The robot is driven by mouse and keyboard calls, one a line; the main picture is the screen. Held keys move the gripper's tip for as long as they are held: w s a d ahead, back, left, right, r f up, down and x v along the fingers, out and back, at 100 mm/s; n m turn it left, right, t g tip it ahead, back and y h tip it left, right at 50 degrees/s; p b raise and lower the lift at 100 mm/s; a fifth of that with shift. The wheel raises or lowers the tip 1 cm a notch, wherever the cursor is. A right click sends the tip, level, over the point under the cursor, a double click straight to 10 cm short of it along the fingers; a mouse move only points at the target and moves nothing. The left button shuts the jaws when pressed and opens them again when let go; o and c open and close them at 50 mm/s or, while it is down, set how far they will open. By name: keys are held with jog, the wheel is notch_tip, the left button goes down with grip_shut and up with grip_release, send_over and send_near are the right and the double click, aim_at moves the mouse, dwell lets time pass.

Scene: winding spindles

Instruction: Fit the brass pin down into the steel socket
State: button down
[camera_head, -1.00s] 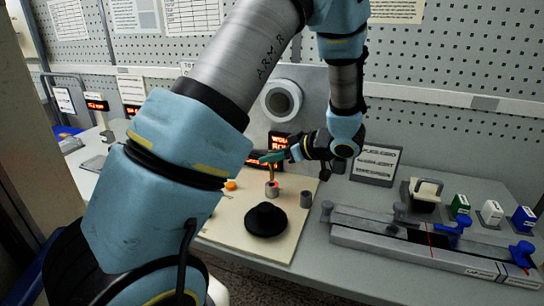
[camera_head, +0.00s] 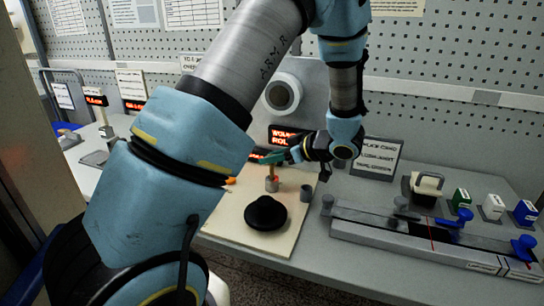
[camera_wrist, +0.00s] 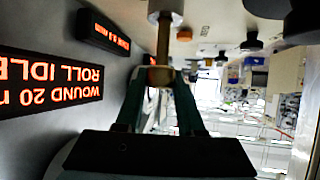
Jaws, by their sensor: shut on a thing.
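My gripper (camera_head: 274,158), with green fingers, is shut on the brass pin (camera_head: 271,171) and holds it upright over the beige board. In the wrist view, my fingers (camera_wrist: 160,78) close on the pin (camera_wrist: 162,48), which runs toward the top of that picture. The steel socket (camera_head: 271,185) is a short grey cylinder standing on the board directly below the pin. It also shows in the wrist view (camera_wrist: 166,7). The pin's lower end is at the socket's mouth and lines up with it; I cannot tell how far inside it is.
A black round-based knob (camera_head: 265,214) stands on the board (camera_head: 230,215) in front of the socket. A lit display (camera_head: 284,136) is close behind my gripper. A long rail fixture (camera_head: 410,238) lies at the right.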

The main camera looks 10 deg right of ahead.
aim_at(273, 180)
jog(key=shift+f+b, duration=0.75)
jog(key=shift+f, duration=0.85)
jog(key=shift+c, duration=2.2)
grip_release()
jog(key=shift+d, duration=0.1)
jog(key=b+v, duration=0.2)
jog(key=v, duration=0.8)
jog(key=shift+s+d+r, duration=0.15)
jog(key=shift+s+d, duration=0.05)
jog(key=shift+s, duration=0.1)
